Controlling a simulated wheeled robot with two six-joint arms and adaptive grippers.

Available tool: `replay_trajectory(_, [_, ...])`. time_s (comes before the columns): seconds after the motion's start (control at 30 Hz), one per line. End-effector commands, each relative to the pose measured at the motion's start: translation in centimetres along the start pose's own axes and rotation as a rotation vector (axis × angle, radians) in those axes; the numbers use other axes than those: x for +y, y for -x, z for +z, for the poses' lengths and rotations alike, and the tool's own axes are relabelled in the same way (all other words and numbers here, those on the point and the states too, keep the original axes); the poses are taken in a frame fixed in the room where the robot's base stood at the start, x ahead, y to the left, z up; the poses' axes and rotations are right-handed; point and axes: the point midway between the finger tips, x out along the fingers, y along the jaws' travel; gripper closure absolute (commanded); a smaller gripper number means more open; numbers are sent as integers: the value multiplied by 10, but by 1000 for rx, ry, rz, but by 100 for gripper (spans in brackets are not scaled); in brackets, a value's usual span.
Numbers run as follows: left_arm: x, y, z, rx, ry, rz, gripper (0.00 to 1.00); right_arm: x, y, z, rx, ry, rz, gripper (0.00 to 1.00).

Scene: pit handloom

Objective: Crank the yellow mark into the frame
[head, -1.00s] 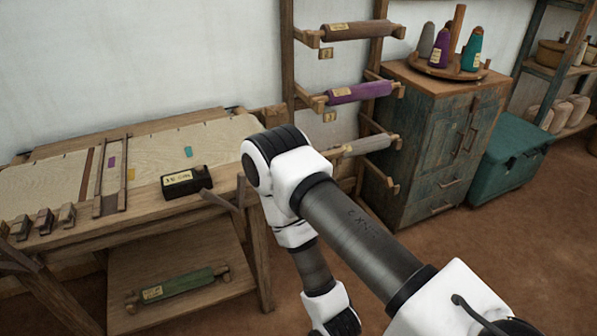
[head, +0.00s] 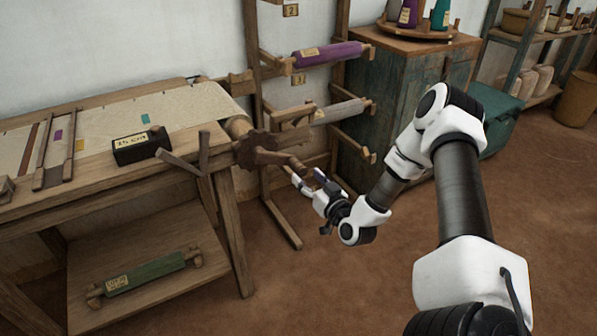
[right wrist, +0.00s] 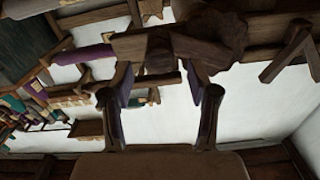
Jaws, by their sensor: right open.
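The yellow mark (head: 80,131) is on the pale cloth (head: 195,104) of the loom, just right of the right-hand bar of a narrow wooden frame (head: 70,155). A purple mark (head: 58,134) shows between that frame's bars. A toothed wooden wheel (head: 252,150) is at the loom's right end, with a wooden crank handle (head: 285,161) pointing right from it. My right gripper (head: 308,180) is open beside the handle's outer end. In the right wrist view, brown wood lies ahead of and between the open fingers (right wrist: 158,78); contact cannot be told. My left gripper is out of view.
A black labelled block (head: 140,147) sits on the loom's front beam. Wooden prongs (head: 190,165) stand close left of the wheel. A rack with rolls (head: 328,55) and a cabinet (head: 390,110) stand behind. The brown floor (head: 330,290) in front is clear.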

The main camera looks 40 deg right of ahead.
Motion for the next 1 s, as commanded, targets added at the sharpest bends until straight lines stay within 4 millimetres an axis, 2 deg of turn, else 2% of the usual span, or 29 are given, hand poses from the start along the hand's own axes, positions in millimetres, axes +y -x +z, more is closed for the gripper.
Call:
replay_trajectory(0.1, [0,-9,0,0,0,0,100,-1,-25,2,2,5,-4,40])
replay_trajectory(0.23, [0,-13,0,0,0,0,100,-1,-46,2,0,3,-3,40])
replay_trajectory(0.37, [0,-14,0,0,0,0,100,-1,-54,1,-2,0,-1,40])
replay_trajectory(0.57, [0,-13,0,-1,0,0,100,-1,-55,0,-3,-1,-1,40])
replay_trajectory(0.6, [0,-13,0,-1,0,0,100,-1,-55,0,-3,-1,-1,54])
replay_trajectory(0.73, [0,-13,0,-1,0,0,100,-1,-55,0,-3,-1,-1,100])
replay_trajectory(1.0, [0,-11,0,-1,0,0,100,0,-55,-1,-2,7,0,100])
